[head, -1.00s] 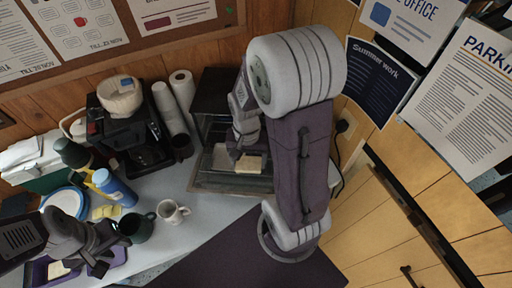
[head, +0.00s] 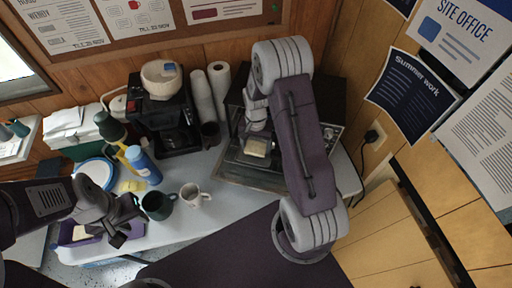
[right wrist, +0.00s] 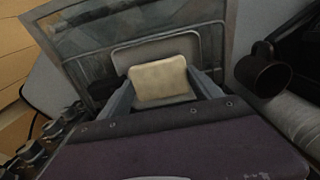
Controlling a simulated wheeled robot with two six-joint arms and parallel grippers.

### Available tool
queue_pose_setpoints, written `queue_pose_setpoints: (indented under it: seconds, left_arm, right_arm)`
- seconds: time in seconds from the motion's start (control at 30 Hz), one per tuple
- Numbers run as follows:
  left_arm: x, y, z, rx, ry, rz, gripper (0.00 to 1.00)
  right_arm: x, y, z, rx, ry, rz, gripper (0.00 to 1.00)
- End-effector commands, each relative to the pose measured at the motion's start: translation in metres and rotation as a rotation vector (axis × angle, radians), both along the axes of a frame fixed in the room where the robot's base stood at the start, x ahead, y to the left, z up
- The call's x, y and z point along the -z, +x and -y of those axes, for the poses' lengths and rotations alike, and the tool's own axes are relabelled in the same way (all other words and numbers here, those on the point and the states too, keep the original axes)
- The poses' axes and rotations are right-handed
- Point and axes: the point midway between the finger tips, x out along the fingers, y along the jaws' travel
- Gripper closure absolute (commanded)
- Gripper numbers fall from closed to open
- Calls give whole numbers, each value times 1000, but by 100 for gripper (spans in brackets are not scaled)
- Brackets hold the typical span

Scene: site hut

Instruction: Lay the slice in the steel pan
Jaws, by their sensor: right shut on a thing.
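A pale bread slice (head: 256,148) is held in my right gripper (head: 254,134) in front of the open toaster oven (head: 330,138). In the right wrist view the slice (right wrist: 158,80) stands between the two fingers of the right gripper (right wrist: 163,92), which are shut on it. A grey steel pan (right wrist: 158,52) lies behind and around the slice there; I cannot tell whether they touch. In the head view the pan is mostly hidden by the arm and slice. My left gripper (head: 126,222) is open and empty, near a purple box (head: 68,238) with another pale slice (head: 82,231).
The oven's glass door (right wrist: 140,30) is down. A dark mug (right wrist: 264,72) stands beside the oven. A green mug (head: 157,205), a white mug (head: 193,195), a blue bottle (head: 143,165) and a coffee machine (head: 165,120) stand to the left. The table front is clear.

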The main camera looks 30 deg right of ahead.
Motion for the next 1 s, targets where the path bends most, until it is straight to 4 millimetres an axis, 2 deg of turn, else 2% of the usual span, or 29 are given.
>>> queue_pose_setpoints:
  seconds: [0.13, 0.5, 0.53, 0.57, 0.87, 1.0]
  left_arm:
    - [-2, 0, 0, 0, 0, 0, 64]
    - [2, 0, 0, 0, 0, 0, 64]
    - [1, 0, 0, 0, 0, 0, 64]
    - [1, 0, 0, 0, 0, 0, 64]
    - [0, 0, 0, 0, 0, 0, 64]
    - [-1, 0, 0, 0, 0, 0, 64]
  right_arm:
    - [18, 0, 0, 0, 1, -1, 65]
    - [24, 0, 0, 0, 0, 1, 65]
    - [23, 0, 0, 0, -1, 2, 21]
    - [22, 0, 0, 0, -1, 2, 17]
    - [21, 0, 0, 0, 0, 1, 17]
    - [10, 1, 0, 0, 0, 5, 17]
